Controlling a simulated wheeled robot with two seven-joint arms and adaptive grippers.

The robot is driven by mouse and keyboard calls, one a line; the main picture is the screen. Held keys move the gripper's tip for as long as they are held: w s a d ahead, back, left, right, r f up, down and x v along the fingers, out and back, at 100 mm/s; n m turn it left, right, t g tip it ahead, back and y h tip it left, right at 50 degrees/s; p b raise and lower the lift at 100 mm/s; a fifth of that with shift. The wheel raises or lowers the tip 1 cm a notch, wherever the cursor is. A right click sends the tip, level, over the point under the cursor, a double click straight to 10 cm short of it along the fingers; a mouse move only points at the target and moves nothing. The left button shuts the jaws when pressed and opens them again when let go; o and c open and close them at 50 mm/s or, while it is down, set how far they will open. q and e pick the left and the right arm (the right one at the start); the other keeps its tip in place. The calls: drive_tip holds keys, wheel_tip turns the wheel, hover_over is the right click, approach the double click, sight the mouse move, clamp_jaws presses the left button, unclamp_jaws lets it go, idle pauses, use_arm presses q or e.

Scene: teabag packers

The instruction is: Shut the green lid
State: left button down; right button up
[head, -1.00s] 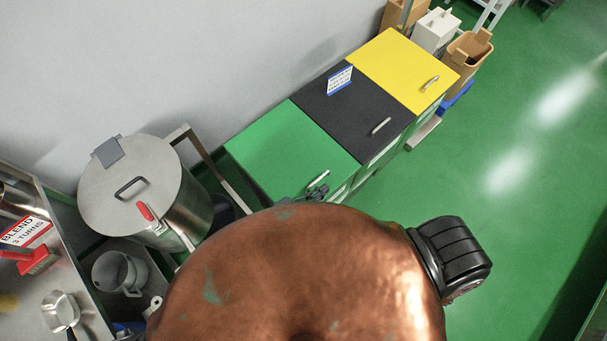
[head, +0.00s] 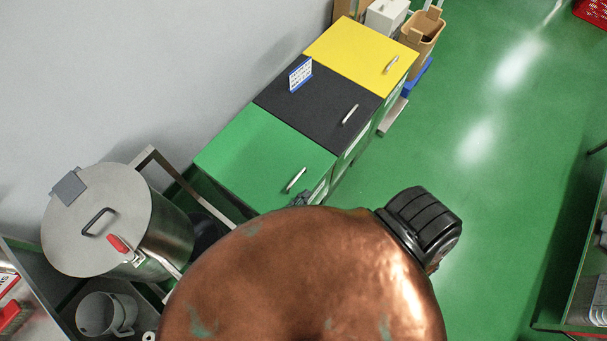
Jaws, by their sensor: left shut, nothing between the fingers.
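The green lid (head: 257,155) lies flat on the front bin of a row of three, level with the black lid (head: 315,110) behind it. It looks down, with no gap that I can see from above. Its pale handle (head: 296,180) is near its right edge. My left gripper (head: 302,198) is a small dark shape at the lid's near right corner, just below the handle. It is shut and empty, and mostly hidden; I cannot tell whether it touches the lid. My right gripper is not in view.
A yellow lid (head: 361,55) covers the far bin. A sign (head: 300,75) stands on the black lid. A steel pot (head: 97,222) with a red-handled lever stands at the left. Green floor (head: 500,200) is clear at the right, up to a table (head: 590,265).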

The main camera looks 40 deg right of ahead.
use_arm(q)
drive_tip(key=shift+a+f+p, duration=0.25)
drive_tip(key=shift+p, duration=0.25)
wheel_tip(320, 180, up, 4)
drive_tip(key=p, duration=0.3)
drive_tip(key=shift+d+r, duration=0.1)
drive_tip(key=shift+r, duration=0.1)
drive_tip(key=v, duration=0.9)
drive_tip(key=shift+s+a+r, duration=0.1)
drive_tip(key=shift+a+r, duration=0.15)
drive_tip(key=shift+a, duration=0.1)
drive_tip(key=shift+s, duration=0.1)
